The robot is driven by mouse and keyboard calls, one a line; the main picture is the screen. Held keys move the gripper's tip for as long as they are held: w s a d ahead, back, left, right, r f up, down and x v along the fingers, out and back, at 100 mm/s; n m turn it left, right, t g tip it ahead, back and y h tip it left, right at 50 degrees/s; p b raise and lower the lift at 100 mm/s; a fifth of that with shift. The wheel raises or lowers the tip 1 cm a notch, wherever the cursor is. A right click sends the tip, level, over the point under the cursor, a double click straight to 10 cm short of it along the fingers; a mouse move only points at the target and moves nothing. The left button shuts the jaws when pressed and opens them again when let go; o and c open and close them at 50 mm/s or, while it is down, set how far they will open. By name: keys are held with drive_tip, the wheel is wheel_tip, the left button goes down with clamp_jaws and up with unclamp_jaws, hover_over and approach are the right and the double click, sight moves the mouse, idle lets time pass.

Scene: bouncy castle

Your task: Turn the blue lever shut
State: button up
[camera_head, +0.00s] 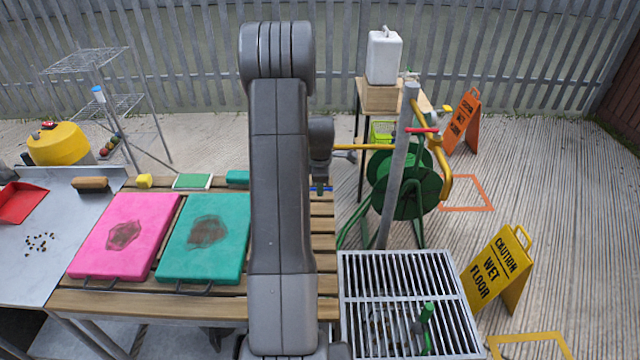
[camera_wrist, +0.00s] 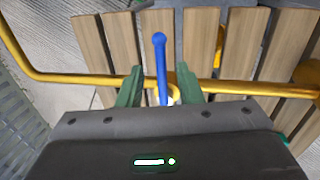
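The blue lever (camera_wrist: 161,62) shows in the wrist view. It stands across the yellow pipe (camera_wrist: 90,77), with its rounded end pointing to the top of the picture. My gripper (camera_wrist: 160,88) is open, with one green finger on each side of the lever's lower part. Gaps show between the lever and both fingers, so I cannot see contact. In the head view my gripper (camera_head: 321,188) is partly hidden behind my own arm, and a small bit of blue shows beside its fingertips.
The slatted wooden table (camera_head: 325,240) holds a pink board (camera_head: 150,215) and a teal board (camera_head: 235,215). A grey post (camera_head: 395,180) with a red handle (camera_head: 421,130) and a green hose reel (camera_head: 405,185) stand to the right, behind a metal grate (camera_head: 405,257). A yellow wet-floor sign (camera_head: 497,275) stands at right.

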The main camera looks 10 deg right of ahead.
wheel_tip(320, 180, up, 14)
drive_tip(key=s+b, duration=0.1)
drive_tip(key=s, duration=0.1)
drive_tip(key=shift+s+a+f+b, duration=0.25)
drive_tip(key=shift+s+b, duration=0.05)
drive_tip(key=shift+b, duration=0.05)
drive_tip(key=w+f, duration=0.1)
drive_tip(key=f, duration=0.3)
drive_tip(key=f+p, duration=0.1)
drive_tip(key=f, duration=0.4)
drive_tip(key=w+f, duration=0.1)
drive_tip(key=f, duration=0.3)
drive_tip(key=shift+w+d+f+p, duration=0.3)
drive_tip(key=shift+f+p, duration=0.05)
drive_tip(key=shift+r, duration=0.1)
